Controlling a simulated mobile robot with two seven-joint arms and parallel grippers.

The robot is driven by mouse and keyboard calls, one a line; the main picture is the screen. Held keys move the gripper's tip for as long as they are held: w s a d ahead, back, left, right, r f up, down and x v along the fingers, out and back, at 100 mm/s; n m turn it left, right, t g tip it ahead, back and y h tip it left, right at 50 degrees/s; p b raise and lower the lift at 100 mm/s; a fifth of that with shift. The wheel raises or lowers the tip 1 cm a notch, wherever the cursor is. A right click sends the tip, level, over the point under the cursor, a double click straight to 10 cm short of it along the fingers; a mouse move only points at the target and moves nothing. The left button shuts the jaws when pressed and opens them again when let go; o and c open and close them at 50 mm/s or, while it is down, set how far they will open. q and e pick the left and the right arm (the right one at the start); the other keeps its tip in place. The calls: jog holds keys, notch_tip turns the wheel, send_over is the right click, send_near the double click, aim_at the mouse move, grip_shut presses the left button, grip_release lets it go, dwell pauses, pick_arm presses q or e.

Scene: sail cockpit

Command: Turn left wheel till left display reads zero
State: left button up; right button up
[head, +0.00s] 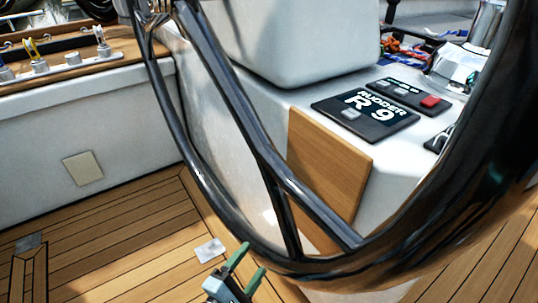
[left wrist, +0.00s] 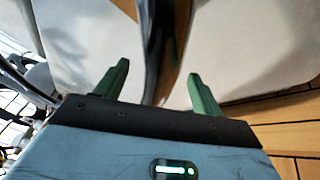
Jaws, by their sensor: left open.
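A large dark, glossy wheel (head: 262,140) with spokes fills the middle and right of the head view. The display (head: 365,110) on the white console behind it reads "RUDDER R 9". My left gripper (head: 251,262) is at the bottom of the head view, just below the wheel's lower rim. Its green fingers are open. In the left wrist view the dark rim (left wrist: 160,45) runs between the spread fingers of the left gripper (left wrist: 157,85), and I cannot tell whether they touch it. My right gripper is not in view.
A second panel with a red button (head: 431,101) lies behind the display. A wooden panel (head: 328,165) covers the console's side. At left is a white bench (head: 85,125) with winch-like fittings and levers. Teak deck (head: 110,240) is open below.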

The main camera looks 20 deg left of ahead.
aim_at(264, 245)
pick_arm(q)
jog(key=x, duration=0.5)
jog(key=shift+b, duration=0.3)
jog(key=shift+w+d, duration=0.15)
jog(key=shift+w, duration=0.6)
jog(key=shift+c, duration=0.2)
